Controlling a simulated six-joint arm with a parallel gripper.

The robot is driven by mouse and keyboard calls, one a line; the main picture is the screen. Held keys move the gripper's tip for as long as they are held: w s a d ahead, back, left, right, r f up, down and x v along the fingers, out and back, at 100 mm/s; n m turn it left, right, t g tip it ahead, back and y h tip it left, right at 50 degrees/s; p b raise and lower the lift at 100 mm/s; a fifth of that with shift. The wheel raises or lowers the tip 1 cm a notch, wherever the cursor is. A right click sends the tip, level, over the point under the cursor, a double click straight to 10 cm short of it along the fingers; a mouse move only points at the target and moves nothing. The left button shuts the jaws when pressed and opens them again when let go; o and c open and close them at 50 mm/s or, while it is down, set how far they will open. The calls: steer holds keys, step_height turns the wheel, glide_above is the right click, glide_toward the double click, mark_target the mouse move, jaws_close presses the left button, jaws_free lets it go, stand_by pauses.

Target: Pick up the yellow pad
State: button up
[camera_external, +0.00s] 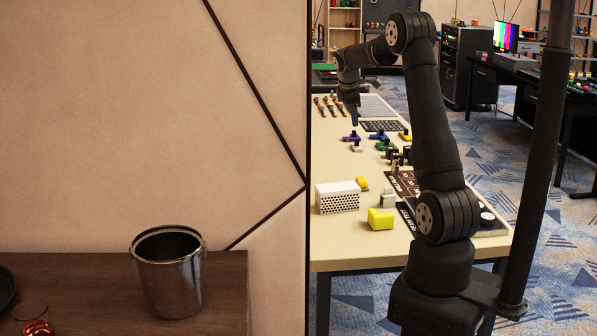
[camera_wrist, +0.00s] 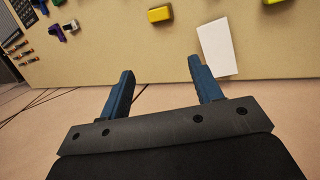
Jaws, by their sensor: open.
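A small yellow pad-like block (camera_external: 362,183) lies on the table beside the white perforated box. It also shows near the top middle of the wrist view (camera_wrist: 160,14). A larger yellow block (camera_external: 381,218) sits nearer the table's front edge. Part of it shows at the top right of the wrist view (camera_wrist: 272,1). My gripper (camera_external: 354,117) points down over the far part of the table, apart from both. In the wrist view its two blue fingers (camera_wrist: 161,68) are spread, with nothing between them.
The white box (camera_external: 337,198) stands near the table's left edge and also shows in the wrist view (camera_wrist: 217,47). Purple, blue and green items (camera_external: 351,137) and dark panels (camera_external: 404,184) occupy the table.

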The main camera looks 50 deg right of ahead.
step_height(320, 180, down, 7)
steer(key=s+d+m+t, duration=0.1)
steer(key=d+m+t, duration=0.15)
steer(key=m, duration=1.55)
glide_toward(362, 179)
steer(key=f, duration=0.2)
steer(key=d+f+t, duration=0.1)
steer(key=shift+w+f, duration=0.15)
steer(key=shift+w, duration=0.25)
steer(key=shift+x, duration=2.6)
steer(key=shift+s+f, duration=0.1)
steer(key=shift+s, duration=0.05)
steer(key=c, duration=1.1)
